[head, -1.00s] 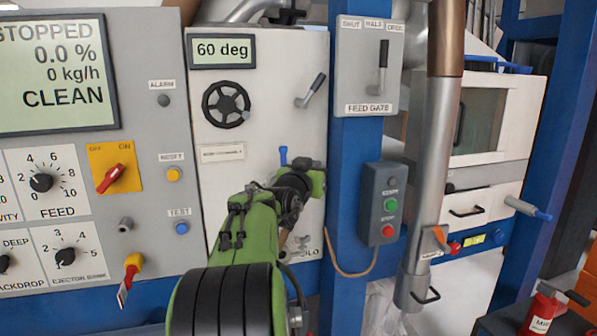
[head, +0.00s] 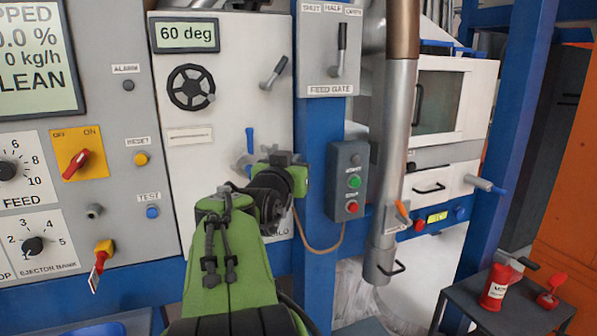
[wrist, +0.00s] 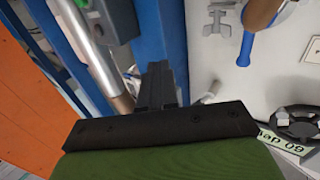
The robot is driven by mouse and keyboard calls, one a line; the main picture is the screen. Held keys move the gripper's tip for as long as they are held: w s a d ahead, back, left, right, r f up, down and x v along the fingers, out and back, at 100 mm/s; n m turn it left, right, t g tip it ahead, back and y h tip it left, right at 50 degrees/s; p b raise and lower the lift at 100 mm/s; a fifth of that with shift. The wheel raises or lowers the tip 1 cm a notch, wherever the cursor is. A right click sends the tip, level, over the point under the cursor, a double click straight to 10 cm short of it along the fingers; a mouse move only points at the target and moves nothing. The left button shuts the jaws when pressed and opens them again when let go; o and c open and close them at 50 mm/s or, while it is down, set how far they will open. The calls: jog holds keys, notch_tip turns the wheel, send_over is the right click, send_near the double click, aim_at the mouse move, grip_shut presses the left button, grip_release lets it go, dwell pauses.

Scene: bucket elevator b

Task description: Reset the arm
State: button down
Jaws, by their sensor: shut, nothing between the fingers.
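My green and black arm (head: 235,255) reaches up from the bottom of the head view, in front of the white panel with the "60 deg" display (head: 186,35). Its far end is near a blue-handled lever (head: 249,140) on that panel, and the fingers cannot be made out there. In the wrist view my gripper (wrist: 158,75) shows as dark fingers closed together, with nothing between them. Beyond it the wrist view shows the blue post, the steel pipe and the panel, turned over. I see no contact between the fingers and the panel.
A grey control panel (head: 110,200) with knobs and a red switch is at the left. A blue post (head: 318,130), a start/stop box (head: 347,182) and a steel pipe (head: 392,150) stand right of my arm. A dark table (head: 450,310) holds a red bottle (head: 494,287).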

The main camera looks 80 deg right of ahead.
jog(key=s+a, duration=0.2)
jog(key=shift+a, duration=0.3)
jog(key=shift+w, duration=0.15)
